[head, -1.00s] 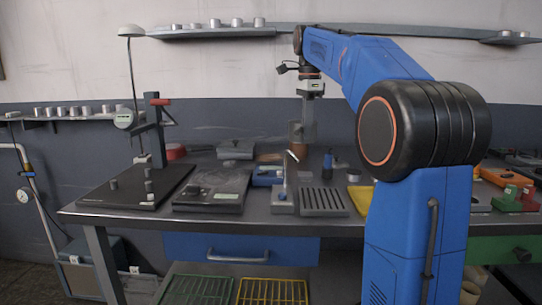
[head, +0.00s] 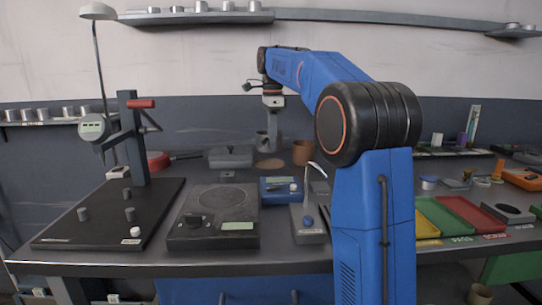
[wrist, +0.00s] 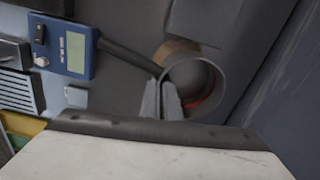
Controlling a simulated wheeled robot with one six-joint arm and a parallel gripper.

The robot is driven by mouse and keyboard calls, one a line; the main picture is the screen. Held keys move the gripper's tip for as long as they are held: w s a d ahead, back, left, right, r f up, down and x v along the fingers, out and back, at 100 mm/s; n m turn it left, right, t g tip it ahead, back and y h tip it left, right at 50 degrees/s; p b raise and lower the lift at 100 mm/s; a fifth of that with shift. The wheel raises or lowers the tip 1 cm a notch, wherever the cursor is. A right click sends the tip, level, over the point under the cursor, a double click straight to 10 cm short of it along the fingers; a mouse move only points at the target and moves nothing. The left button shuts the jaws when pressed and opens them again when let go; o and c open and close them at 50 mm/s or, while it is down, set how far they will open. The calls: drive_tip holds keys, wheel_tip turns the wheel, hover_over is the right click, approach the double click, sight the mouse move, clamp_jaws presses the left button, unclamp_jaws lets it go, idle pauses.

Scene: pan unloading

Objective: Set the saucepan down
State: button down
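The small grey saucepan (wrist: 195,84) hangs at my gripper (wrist: 161,88). In the wrist view its round mouth faces the camera, with a reddish patch low inside. Its dark handle (wrist: 129,56) runs to the upper left. The fingers look closed at the handle's root by the rim. In the head view my gripper (head: 272,124) points down over the back of the bench, with the saucepan (head: 262,139) beside the fingers. A flat brown disc (head: 270,164) lies on the bench below. The pan's underside is hidden from the wrist camera, and the gap beneath it is hard to judge.
A brown cup (head: 303,152) stands just right of the disc, a grey box (head: 230,156) to its left. A blue meter (head: 281,189) and a hotplate (head: 213,215) lie nearer. A red pan (head: 158,161) and a gauge stand (head: 133,140) are further left.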

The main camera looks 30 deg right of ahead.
sight(272, 151)
drive_tip(key=shift+f, duration=2.55)
drive_tip(key=shift+f, duration=0.15)
drive_tip(key=c, duration=2)
unclamp_jaws()
wheel_tip(272, 151, up, 12)
drive_tip(key=shift+r, duration=0.15)
